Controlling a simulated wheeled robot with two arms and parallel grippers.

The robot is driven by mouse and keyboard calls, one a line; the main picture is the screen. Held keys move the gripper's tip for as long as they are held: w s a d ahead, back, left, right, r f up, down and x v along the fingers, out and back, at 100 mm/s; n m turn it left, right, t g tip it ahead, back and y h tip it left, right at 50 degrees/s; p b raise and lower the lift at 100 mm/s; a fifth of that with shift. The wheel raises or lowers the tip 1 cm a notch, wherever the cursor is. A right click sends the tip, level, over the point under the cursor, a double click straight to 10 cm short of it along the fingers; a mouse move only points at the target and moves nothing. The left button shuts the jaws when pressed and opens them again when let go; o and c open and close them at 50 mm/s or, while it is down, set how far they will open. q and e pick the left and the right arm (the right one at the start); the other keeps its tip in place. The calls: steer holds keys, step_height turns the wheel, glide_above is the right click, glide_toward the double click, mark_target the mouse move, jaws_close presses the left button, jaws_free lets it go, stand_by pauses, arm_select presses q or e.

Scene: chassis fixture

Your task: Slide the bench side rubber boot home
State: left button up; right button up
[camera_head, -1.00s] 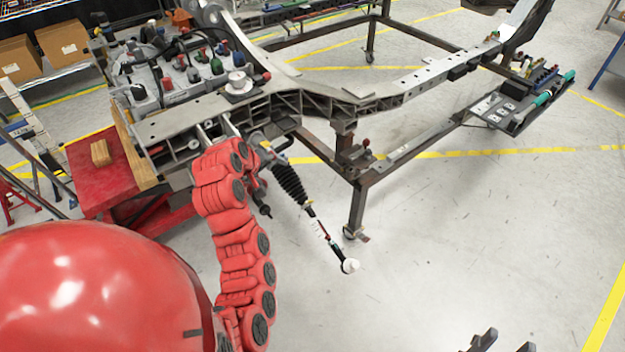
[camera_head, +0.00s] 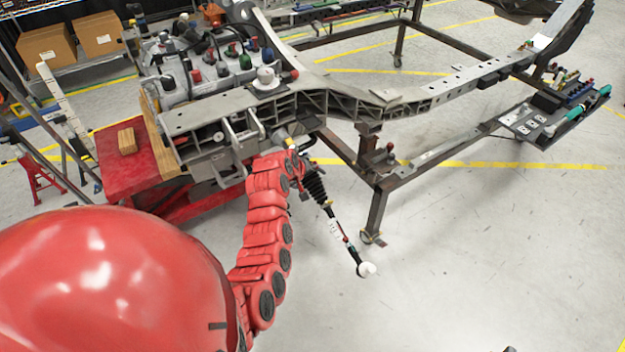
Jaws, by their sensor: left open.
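A black ribbed rubber boot (camera_head: 316,187) sits on the steering rack below the chassis rail, tilted down to the right. Below it a thin tie rod (camera_head: 338,232) runs to a joint with a white cap (camera_head: 367,269). My left arm comes up from the lower left. My left gripper (camera_head: 298,163) is open by the upper end of the boot. The arm partly hides it, and I cannot tell whether its fingers touch the boot. Of my right gripper only a small dark tip (camera_head: 510,349) shows at the bottom edge.
The grey chassis frame (camera_head: 335,101) rests on a brown steel stand (camera_head: 378,212). A red bench (camera_head: 116,178) with a wooden block (camera_head: 127,140) stands at the left. A tool tray (camera_head: 548,118) is at the right. The floor at lower right is clear.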

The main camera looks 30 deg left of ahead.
arm_select(q)
steer(key=shift+x, duration=1.3)
steer(key=shift+a, duration=0.1)
jaws_close()
